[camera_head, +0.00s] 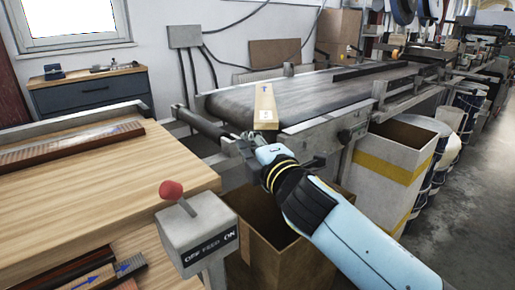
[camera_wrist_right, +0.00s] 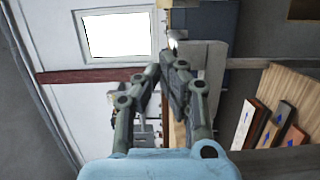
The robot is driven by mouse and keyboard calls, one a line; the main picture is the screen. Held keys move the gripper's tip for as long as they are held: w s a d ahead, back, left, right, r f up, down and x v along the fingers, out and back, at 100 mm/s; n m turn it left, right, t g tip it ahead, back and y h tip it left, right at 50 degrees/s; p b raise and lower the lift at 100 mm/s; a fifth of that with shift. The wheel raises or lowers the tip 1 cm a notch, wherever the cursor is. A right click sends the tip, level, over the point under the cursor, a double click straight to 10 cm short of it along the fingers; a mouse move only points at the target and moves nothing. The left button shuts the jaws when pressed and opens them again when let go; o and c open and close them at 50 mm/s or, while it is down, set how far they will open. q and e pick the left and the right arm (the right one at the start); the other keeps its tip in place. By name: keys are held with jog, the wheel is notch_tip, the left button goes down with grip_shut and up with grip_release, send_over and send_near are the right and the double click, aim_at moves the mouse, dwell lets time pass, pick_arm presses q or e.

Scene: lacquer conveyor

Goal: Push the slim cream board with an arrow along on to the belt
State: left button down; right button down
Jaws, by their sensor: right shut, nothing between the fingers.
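The slim cream board (camera_head: 265,103) lies at the near end of the dark belt (camera_head: 330,92) in the head view. It has a small blue arrow mark towards its far end and a pale label nearer me. Its near end points towards my right gripper (camera_head: 246,146), which is just below and in front of that end. I cannot tell whether they touch. The right gripper's fingers (camera_wrist_right: 166,72) are shut with nothing between them in the wrist view. The left gripper is not in view.
More boards with blue arrows (camera_head: 92,278) lie at lower left. A feed switch box with a red knob (camera_head: 197,232) stands nearby. Open cartons (camera_head: 395,165) stand below and right of the belt.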

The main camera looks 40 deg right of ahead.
aim_at(267, 124)
jog(key=w+d, duration=0.4)
jog(key=shift+w+d, duration=0.4)
jog(key=d+b, duration=0.1)
jog(key=d, duration=0.3)
jog(key=shift+w+f, duration=0.1)
jog(key=shift+a, duration=0.1)
